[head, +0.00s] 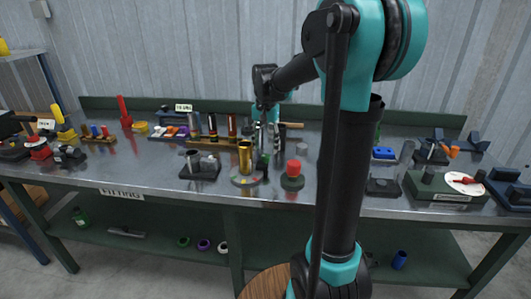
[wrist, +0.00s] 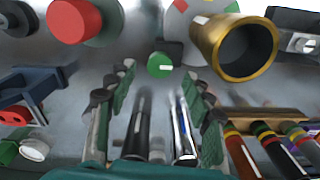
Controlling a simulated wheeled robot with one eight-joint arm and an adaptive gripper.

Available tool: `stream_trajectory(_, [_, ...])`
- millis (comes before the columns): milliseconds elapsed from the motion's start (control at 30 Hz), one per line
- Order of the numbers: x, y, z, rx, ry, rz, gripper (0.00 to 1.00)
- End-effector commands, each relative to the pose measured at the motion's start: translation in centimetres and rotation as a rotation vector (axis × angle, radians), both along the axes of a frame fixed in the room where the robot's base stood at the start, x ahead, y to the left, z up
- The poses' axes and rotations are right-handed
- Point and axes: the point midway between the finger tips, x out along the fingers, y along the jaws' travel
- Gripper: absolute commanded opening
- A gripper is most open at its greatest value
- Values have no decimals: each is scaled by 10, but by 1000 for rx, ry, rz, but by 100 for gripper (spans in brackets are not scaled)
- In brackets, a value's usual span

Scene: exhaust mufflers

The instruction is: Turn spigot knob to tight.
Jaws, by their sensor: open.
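A small round green knob with a white mark (wrist: 160,65) is in the upper middle of the wrist view, beside a brass tube (wrist: 235,48); I take it for the spigot knob. The brass tube also stands upright in the head view (head: 245,157), on a round disc with coloured segments (head: 244,181); part of the disc shows in the wrist view (wrist: 186,18). My gripper (wrist: 158,78) is open, and its fingertips lie to either side just short of the green knob. Contact cannot be told. In the head view, my gripper (head: 265,143) hangs behind the brass tube.
A red-topped knob on a dark base (head: 293,170) stands right of the tube. A rack of banded tubes (head: 210,140) is behind left. A dark block with grey cylinders (head: 201,168) stands left. The metal bench (head: 140,165) is bare toward its front edge.

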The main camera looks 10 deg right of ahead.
Motion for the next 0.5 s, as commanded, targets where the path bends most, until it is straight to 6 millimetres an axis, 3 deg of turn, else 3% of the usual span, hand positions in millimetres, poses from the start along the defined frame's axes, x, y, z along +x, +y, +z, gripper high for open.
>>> stream_trajectory(300, [0, 0, 61, 0, 0, 0, 51])
stream_trajectory(500, [0, 0, 80, 0, 0, 0, 51])
